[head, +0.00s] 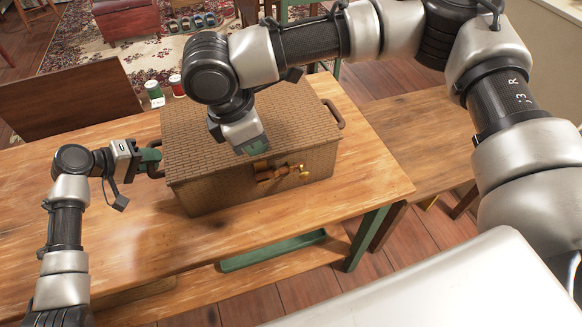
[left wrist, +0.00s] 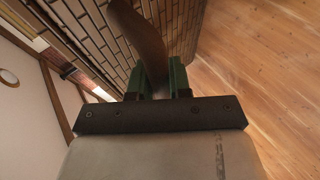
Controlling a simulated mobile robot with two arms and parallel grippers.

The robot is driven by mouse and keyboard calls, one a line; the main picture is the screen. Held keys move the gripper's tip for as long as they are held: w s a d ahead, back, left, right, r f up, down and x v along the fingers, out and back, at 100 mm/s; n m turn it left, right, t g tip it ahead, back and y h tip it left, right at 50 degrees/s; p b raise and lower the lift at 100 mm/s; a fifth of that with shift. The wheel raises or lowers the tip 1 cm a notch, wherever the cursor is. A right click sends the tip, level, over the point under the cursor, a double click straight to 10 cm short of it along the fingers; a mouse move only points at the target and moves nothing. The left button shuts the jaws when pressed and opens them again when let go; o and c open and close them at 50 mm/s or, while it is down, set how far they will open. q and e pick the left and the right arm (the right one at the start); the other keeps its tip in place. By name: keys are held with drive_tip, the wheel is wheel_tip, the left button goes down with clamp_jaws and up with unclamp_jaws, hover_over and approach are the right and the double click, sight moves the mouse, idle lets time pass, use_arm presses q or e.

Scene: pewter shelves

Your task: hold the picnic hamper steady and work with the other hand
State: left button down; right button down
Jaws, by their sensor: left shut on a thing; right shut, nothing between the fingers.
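The picnic hamper (head: 255,190) is a brown woven box on the wooden table, with its lid (head: 290,110) down. A brown strap and brass-coloured latch (head: 280,172) show on its front. My left gripper (head: 150,157) is at the hamper's left end, shut on its brown side handle (left wrist: 138,32); the green fingers (left wrist: 161,78) sit on either side of the handle in the left wrist view. My right gripper (head: 253,146) is shut and empty, pointing down by the lid's front edge just above and left of the latch. Whether it touches the lid I cannot tell.
The wooden table (head: 120,235) is clear in front of the hamper. Two small jars, one green (head: 154,92) and one red (head: 177,86), stand behind it. A bench (head: 425,125) is at the right. A second side handle (head: 334,114) sticks out on the hamper's right.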

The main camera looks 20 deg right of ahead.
drive_tip(key=d+f, duration=0.6)
drive_tip(key=f, duration=0.4)
drive_tip(key=shift+d+f, duration=0.25)
drive_tip(key=shift+f, duration=0.1)
